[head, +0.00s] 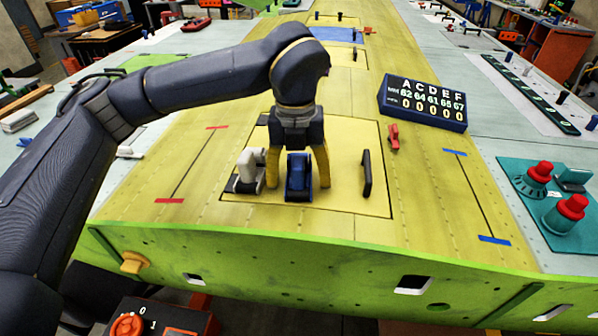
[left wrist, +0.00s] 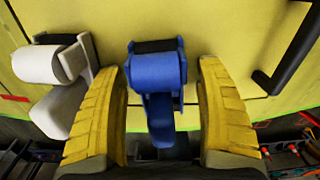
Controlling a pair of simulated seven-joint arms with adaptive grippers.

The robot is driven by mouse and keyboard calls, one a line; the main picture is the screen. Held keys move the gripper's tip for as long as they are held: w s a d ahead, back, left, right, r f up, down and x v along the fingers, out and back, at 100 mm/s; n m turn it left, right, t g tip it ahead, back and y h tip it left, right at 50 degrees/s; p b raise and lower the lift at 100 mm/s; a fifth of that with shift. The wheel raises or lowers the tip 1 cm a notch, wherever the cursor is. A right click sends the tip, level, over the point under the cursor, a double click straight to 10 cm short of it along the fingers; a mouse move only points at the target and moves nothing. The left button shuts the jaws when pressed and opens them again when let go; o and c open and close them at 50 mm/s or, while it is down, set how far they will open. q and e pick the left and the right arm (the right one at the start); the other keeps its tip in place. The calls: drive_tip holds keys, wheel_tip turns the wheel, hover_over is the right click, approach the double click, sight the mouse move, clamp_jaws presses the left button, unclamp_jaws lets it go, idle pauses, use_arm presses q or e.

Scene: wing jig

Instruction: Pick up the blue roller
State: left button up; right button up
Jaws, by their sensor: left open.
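The blue roller (head: 299,178) stands on the yellow wing panel in the head view. In the left wrist view the blue roller (left wrist: 155,75) is in the middle, between my fingers. My left gripper (head: 297,178) points down, with one yellow finger on each side of the roller. In the left wrist view my left gripper (left wrist: 160,115) is open, with a gap between each finger and the roller. My right gripper is not in view.
A white roller (head: 248,171) stands close to the left finger. A black handle (head: 367,173) is to the right on the panel. A red clamp-like item (head: 394,137) and a dark counter board (head: 424,103) lie farther right. Red-topped devices (head: 540,172) stand on a teal mat (head: 520,220).

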use_arm(q)
drive_tip(key=shift+c, duration=0.3)
drive_tip(key=c, duration=1.4)
drive_tip(key=shift+o, duration=0.2)
drive_tip(key=shift+r, duration=0.1)
wheel_tip(320, 180, up, 20)
drive_tip(key=shift+f, duration=0.1)
